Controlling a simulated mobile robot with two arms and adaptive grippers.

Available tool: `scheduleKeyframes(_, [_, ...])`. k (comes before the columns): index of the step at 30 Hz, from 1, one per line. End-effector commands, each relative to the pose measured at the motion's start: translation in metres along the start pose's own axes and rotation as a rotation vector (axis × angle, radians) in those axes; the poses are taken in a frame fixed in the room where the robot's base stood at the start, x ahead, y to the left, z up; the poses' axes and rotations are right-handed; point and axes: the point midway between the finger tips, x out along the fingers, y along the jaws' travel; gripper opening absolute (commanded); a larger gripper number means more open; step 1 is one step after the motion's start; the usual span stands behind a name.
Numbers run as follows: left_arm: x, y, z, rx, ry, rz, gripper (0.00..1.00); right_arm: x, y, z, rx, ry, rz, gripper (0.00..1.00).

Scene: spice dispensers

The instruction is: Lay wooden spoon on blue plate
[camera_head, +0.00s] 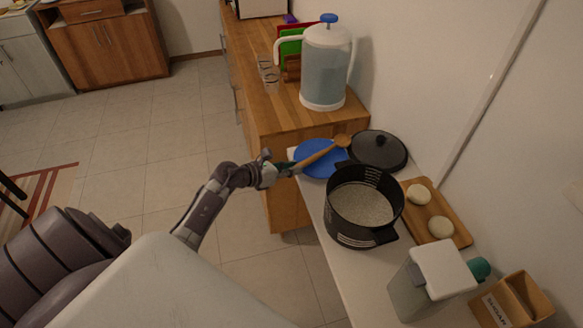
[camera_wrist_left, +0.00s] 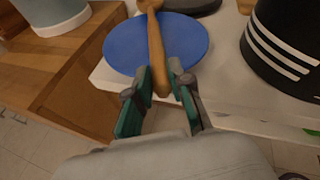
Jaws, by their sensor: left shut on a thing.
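The wooden spoon (camera_head: 319,156) is held by the end of its handle in my left gripper (camera_head: 285,170), its bowl pointing away, toward the black lid. The blue plate (camera_head: 309,169) lies on the white counter under the spoon. In the left wrist view the spoon (camera_wrist_left: 156,48) runs across the blue plate (camera_wrist_left: 190,45), between the green fingertips of my left gripper (camera_wrist_left: 160,88). I cannot tell whether the spoon touches the plate. My right gripper is not in view.
A black pot (camera_head: 338,232) with pale contents stands close to the plate. A black lid (camera_head: 377,150) lies behind. A wooden board (camera_head: 447,206) holds two pale round pieces. A water dispenser (camera_head: 325,80) stands on the wooden cabinet. A clear container (camera_head: 406,294) stands in front.

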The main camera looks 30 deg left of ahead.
Motion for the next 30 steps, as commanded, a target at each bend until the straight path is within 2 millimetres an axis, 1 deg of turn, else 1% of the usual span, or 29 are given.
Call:
scheduleKeyframes(3, [0.002,0.001,-0.004,0.000,0.000,0.000,0.00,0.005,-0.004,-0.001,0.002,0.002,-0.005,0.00])
scheduleKeyframes(4, [0.001,0.001,-0.003,0.000,0.000,0.000,0.24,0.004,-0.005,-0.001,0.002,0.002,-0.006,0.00])
scheduleKeyframes(8, [0.001,0.001,-0.003,0.000,0.000,0.000,0.46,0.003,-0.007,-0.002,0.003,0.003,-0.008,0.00])
scheduleKeyframes(16, [0.001,0.000,-0.003,0.000,0.000,0.000,0.46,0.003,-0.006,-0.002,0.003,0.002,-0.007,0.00])
scheduleKeyframes(20, [-0.003,0.000,0.001,0.000,0.001,0.001,0.46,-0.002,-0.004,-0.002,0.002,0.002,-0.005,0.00])
scheduleKeyframes(23, [-0.017,0.001,-0.002,0.003,0.003,0.002,0.46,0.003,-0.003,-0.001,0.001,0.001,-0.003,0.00])
scheduleKeyframes(30, [-0.069,0.001,-0.004,0.003,0.005,0.001,0.46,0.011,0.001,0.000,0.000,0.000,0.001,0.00])
